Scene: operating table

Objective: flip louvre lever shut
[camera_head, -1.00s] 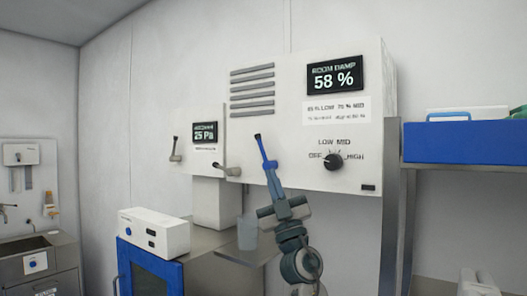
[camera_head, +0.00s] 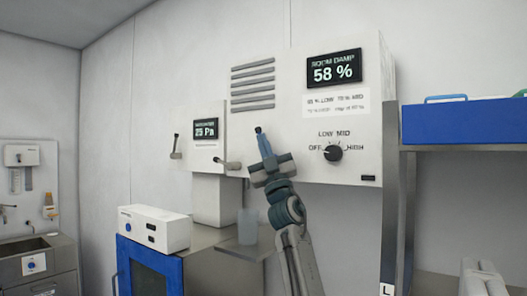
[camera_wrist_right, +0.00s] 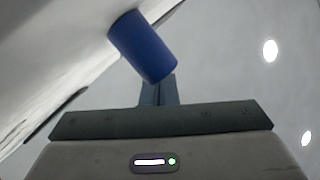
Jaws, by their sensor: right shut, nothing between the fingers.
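A lever with a dark blue grip (camera_head: 257,130) shows at my right gripper's tip, below the louvre slats (camera_head: 252,84) on the white wall unit. In the right wrist view the blue cylindrical grip (camera_wrist_right: 143,46) stands close in front of my fingers, beside the pale panel. Its shaft is hidden behind the gripper. My right gripper (camera_head: 263,146) is shut and empty, pointing up at the panel, with its fingertips (camera_wrist_right: 158,88) just by the grip. I cannot tell whether they touch. My left gripper is not in view.
A second lever (camera_head: 228,165) sticks out just left of the gripper, and another (camera_head: 176,147) sits farther left. A rotary dial (camera_head: 333,153) and a 58 % display (camera_head: 334,68) are to the right. A translucent cup (camera_head: 247,227) stands below on the counter.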

